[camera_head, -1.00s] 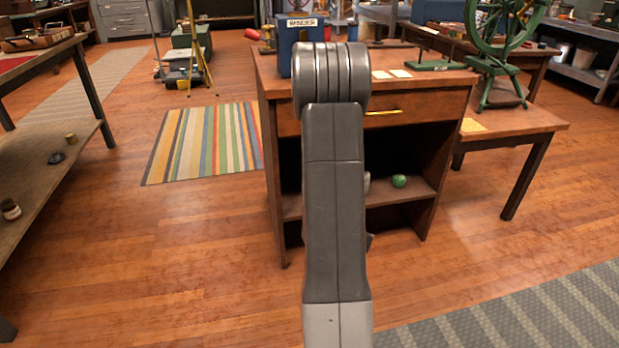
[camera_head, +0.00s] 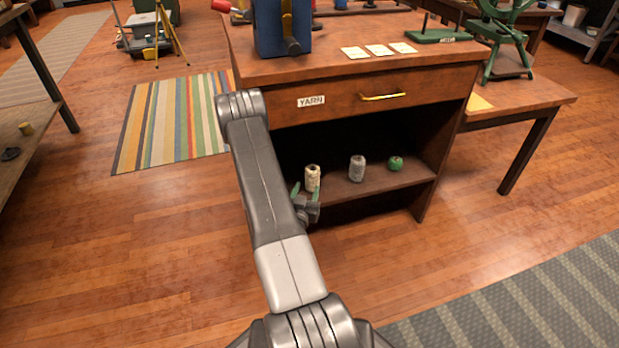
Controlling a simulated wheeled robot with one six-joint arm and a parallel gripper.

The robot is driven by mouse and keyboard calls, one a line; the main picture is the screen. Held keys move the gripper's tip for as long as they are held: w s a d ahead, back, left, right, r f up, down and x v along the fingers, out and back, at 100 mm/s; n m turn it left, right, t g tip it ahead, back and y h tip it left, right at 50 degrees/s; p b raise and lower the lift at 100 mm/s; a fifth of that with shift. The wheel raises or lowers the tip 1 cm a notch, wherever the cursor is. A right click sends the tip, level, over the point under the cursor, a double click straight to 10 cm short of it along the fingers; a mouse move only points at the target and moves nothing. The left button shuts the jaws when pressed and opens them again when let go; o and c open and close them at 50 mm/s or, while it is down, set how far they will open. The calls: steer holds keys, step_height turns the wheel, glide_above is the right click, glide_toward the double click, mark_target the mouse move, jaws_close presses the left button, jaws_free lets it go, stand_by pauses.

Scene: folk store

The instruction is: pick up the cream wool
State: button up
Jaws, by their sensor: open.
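The cream wool (camera_head: 312,177) is a small upright spool on the cabinet's open shelf (camera_head: 357,196), the leftmost of three things there. My gripper (camera_head: 305,193) is at the shelf's front edge, just in front of and below the cream wool in the picture. Its green-tipped fingers are apart, and one overlaps the lower left of the spool. I cannot tell whether they touch it. My arm hides part of the gripper and the shelf's left end.
A grey spool (camera_head: 357,168) and a green ball (camera_head: 396,163) stand to the right on the same shelf. Above is a drawer labelled YARN with a yellow handle (camera_head: 383,97). A blue winder box (camera_head: 283,28) sits on top. The wooden floor in front is clear.

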mark_target(312, 172)
steer(key=b+x, duration=0.1)
steer(key=x, duration=0.5)
steer(key=shift+w, duration=0.25)
steer(key=x, duration=0.1)
steer(key=b+x, duration=0.2)
steer(key=x, duration=0.1)
steer(key=shift+w+a+f, duration=0.15)
steer(key=shift+f, duration=0.2)
steer(key=shift+w+r, duration=0.1)
steer(key=shift+w, duration=0.4)
jaws_close()
